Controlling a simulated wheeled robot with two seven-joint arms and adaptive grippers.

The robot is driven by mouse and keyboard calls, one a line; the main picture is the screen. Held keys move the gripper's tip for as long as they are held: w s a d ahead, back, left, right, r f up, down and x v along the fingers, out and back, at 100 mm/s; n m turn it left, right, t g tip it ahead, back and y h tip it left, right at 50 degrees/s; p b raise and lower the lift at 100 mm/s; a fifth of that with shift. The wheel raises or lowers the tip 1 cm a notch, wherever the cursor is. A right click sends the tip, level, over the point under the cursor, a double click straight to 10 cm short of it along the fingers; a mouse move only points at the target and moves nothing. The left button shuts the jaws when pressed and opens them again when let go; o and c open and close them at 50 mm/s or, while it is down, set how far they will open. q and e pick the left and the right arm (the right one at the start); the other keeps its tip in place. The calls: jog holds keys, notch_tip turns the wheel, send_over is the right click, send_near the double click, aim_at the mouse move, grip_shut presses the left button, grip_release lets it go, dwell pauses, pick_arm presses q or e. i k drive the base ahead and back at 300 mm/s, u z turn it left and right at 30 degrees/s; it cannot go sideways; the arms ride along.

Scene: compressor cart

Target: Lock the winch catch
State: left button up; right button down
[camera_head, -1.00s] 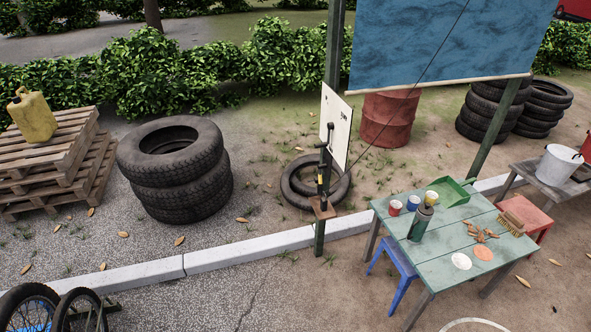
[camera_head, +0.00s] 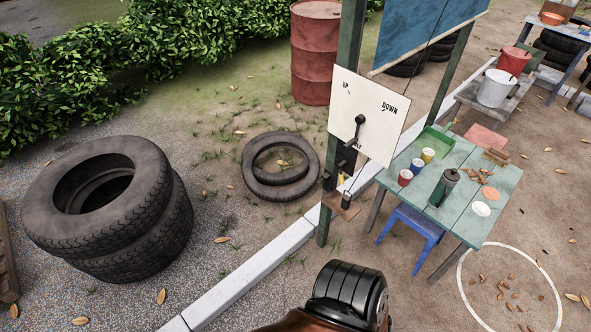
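The winch stands on a dark green post (camera_head: 328,222) in the middle of the view. A white board (camera_head: 372,98) on it has a short label at its upper left and the word DOWN at its right. A black crank handle (camera_head: 354,133) sits in front of the board, its knob at the top. Below it are dark winch parts (camera_head: 346,160) and a small yellow piece (camera_head: 341,181), above a small brown plate (camera_head: 341,207). Which part is the catch, and its position, is too small to tell. Neither of my grippers is in view.
A green table (camera_head: 437,232) with cups and a bottle, and a blue stool (camera_head: 413,226), stand right of the post. Flat tires (camera_head: 259,185) lie behind its left side. Stacked tires (camera_head: 69,218) stand left. A pale kerb (camera_head: 243,272) runs to the post.

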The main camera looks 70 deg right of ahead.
aim_at(344, 164)
jog(key=i, duration=1)
jog(key=z, duration=2.15)
